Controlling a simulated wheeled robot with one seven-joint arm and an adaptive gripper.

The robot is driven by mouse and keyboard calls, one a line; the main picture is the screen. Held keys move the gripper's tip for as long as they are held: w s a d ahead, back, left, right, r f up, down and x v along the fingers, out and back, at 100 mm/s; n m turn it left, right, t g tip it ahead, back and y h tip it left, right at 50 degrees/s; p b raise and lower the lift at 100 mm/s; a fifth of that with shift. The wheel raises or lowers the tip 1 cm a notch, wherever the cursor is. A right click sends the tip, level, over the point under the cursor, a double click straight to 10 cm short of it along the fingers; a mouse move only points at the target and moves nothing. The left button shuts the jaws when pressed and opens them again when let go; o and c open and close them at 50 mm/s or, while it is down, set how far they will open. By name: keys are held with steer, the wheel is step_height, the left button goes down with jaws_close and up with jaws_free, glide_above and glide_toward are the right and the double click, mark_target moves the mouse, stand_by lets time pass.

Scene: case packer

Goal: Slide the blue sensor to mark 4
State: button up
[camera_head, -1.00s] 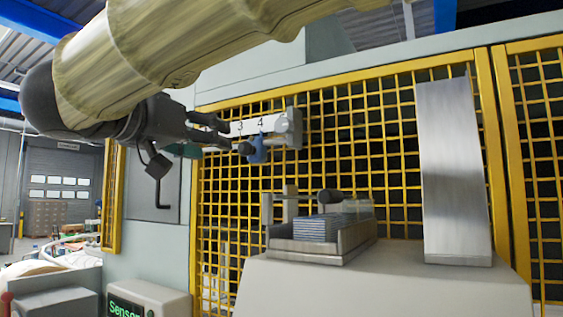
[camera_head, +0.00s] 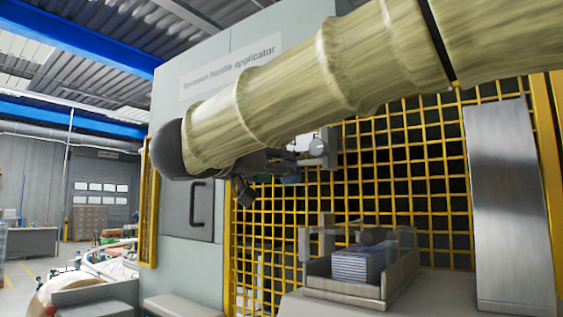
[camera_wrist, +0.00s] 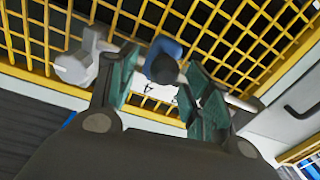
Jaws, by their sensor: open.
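The blue sensor (camera_wrist: 166,48) shows in the wrist view with a dark round knob facing me. It is between the two teal-padded fingers of my gripper (camera_wrist: 160,70), with visible space on both sides. The fingers are apart and do not hold it. A light grey end bracket (camera_wrist: 78,66) is left of the left finger. In the head view my gripper (camera_head: 290,178) is by the bracket (camera_head: 320,148); my arm hides the sensor and the numbers there.
A yellow mesh guard (camera_head: 405,165) stands behind the rail. A tray (camera_head: 345,285) with a stack of blue flat pieces (camera_head: 358,265) is below right. A tall metal chute (camera_head: 505,190) stands further right. A cabinet door with a dark handle (camera_head: 198,205) is at the left.

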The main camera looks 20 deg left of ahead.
steer(key=shift+w+d+f, duration=0.1)
steer(key=shift+w+f, duration=0.05)
steer(key=shift+w, duration=0.4)
steer(key=shift+w+d+f, duration=0.1)
steer(key=shift+w+f, duration=0.05)
steer(key=shift+w, duration=0.4)
steer(key=shift+s+r, duration=0.1)
steer(key=shift+s, duration=0.35)
steer(key=shift+c, duration=1.1)
steer(key=shift+a, duration=0.1)
jaws_close()
steer(key=shift+a+r+p, duration=0.15)
steer(key=shift+p, duration=0.5)
steer(key=shift+w+a+f, duration=0.2)
steer(key=shift+w+a, duration=0.05)
steer(key=shift+a, duration=0.05)
steer(key=shift+o, duration=1.1)
jaws_free()
steer(key=shift+w+d, duration=0.1)
steer(key=shift+d, duration=0.05)
